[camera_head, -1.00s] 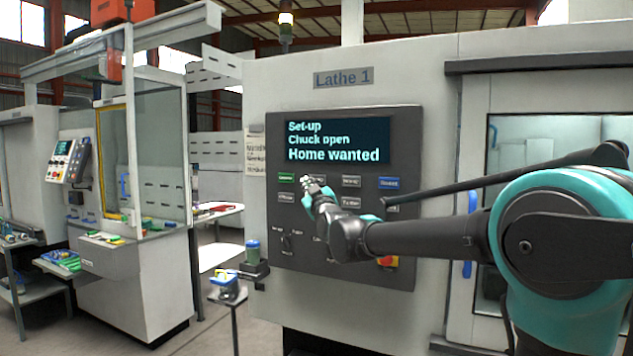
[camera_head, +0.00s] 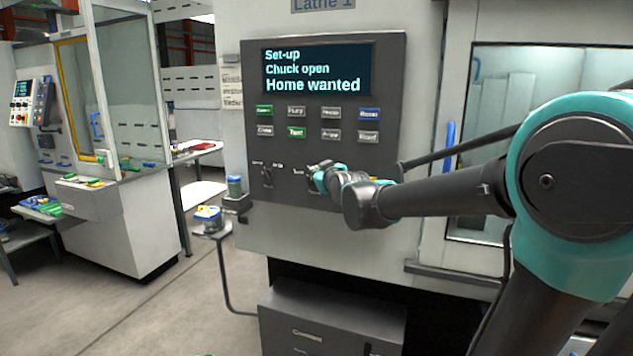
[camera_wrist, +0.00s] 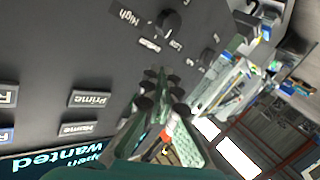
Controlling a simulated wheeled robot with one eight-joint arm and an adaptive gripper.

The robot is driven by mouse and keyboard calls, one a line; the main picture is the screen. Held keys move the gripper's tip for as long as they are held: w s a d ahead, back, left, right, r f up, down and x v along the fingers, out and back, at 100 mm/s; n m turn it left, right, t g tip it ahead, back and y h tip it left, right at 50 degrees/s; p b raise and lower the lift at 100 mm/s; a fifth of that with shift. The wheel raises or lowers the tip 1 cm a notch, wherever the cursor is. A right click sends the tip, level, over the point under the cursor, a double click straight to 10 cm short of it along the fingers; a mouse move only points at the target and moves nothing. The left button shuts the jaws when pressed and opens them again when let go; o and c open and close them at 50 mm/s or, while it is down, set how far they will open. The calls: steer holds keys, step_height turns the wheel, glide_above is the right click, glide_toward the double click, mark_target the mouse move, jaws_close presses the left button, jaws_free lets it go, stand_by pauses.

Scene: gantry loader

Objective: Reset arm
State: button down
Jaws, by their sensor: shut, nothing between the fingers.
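The control panel (camera_head: 392,70) of the lathe has a screen (camera_head: 316,69) reading "Set-up / Chuck open / Home wanted". Below are two rows of buttons. A blue button (camera_head: 369,113), its label seeming to read "Reset", ends the upper row at the right. My gripper (camera_head: 317,172) is below the lower row, beside the knobs, its fingers closed and empty. Touch with the panel cannot be told. In the wrist view my closed fingers (camera_wrist: 158,88) point past the "Prime" button (camera_wrist: 91,98) and "Home" button (camera_wrist: 80,129). A knob (camera_wrist: 168,22) marked High and Low lies beyond.
A knob (camera_head: 267,175) is at the panel's lower left. A small stand (camera_head: 212,232) with a blue-white item is left of the lathe. A dark drawer cabinet (camera_head: 330,318) is below the panel. A glazed door is at the right. Open floor (camera_head: 165,315) lies left.

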steer(key=s+d+f+m+g+h, duration=0.1)
steer(key=s+d+f+g, duration=0.1)
steer(key=s+d+f, duration=0.4)
steer(key=s+d+f+m+g+h, duration=0.1)
steer(key=s+d+f+m+g, duration=0.2)
steer(key=f, duration=0.6)
steer(key=s+d+f+g+h, duration=0.1)
steer(key=s+d+f, duration=0.3)
steer(key=s+f, duration=0.25)
steer(key=s+d+f+m+g+h, duration=0.1)
steer(key=s+d+f+g, duration=0.1)
steer(key=s+f, duration=0.4)
steer(key=s+d+f+m+g+h, duration=0.1)
steer(key=s+d+f+m+g, duration=0.1)
steer(key=s+f, duration=0.5)
steer(key=s+d+g, duration=0.1)
steer(key=s+d, duration=0.1)
steer(key=s, duration=0.2)
steer(key=shift+s+d+m, duration=0.15)
steer(key=shift+d+m, duration=0.15)
steer(key=shift+d, duration=0.05)
